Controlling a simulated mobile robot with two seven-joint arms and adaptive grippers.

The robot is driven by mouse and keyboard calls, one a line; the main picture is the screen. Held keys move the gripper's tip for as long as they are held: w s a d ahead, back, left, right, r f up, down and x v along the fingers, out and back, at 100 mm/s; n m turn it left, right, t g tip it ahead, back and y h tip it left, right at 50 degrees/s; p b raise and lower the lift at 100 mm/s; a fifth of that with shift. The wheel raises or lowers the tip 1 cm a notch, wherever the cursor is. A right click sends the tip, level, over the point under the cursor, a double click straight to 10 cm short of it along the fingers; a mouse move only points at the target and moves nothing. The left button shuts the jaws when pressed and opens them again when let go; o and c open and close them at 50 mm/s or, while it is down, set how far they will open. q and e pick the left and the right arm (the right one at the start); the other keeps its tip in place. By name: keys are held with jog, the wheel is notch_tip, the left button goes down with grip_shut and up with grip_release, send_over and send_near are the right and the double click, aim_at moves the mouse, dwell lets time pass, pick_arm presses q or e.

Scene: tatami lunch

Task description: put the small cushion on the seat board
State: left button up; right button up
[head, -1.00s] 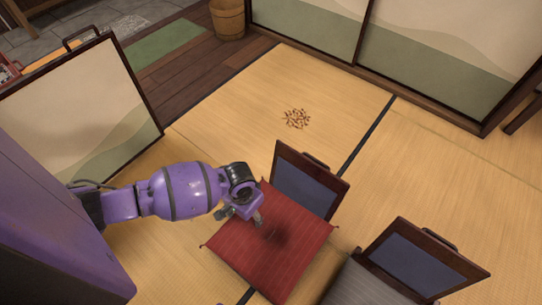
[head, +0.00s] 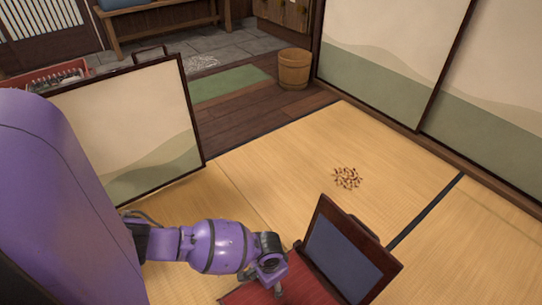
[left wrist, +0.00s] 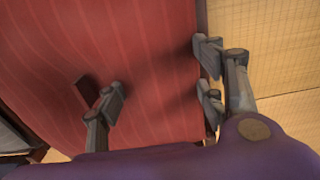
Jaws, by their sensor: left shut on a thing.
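The small cushion is red with fine stripes; its upper part (head: 305,284) shows at the bottom of the head view, in front of a low chair's dark-framed backrest (head: 345,250). It fills much of the left wrist view (left wrist: 150,45). My left gripper (head: 270,284) is at the cushion's far left part, shut on the cushion. In the left wrist view its fingers (left wrist: 160,98) stand apart with red cloth between and beyond them. The seat board is mostly hidden by the cushion; whether the cushion rests on it I cannot tell. My right gripper is not in view.
A framed screen (head: 130,125) stands at the left behind my arm. Brown bits (head: 346,178) lie on the tatami (head: 290,175) beyond the chair. A wooden bucket (head: 294,69) stands by the sliding doors (head: 395,65). The tatami behind the chair is otherwise clear.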

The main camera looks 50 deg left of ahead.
pick_arm(q)
notch_tip(320, 180, down, 2)
jog(key=shift+f+b, duration=0.1)
jog(key=shift+b, duration=0.3)
jog(key=shift+f, duration=0.35)
jog(key=shift+r, duration=0.1)
jog(key=o, duration=1.5)
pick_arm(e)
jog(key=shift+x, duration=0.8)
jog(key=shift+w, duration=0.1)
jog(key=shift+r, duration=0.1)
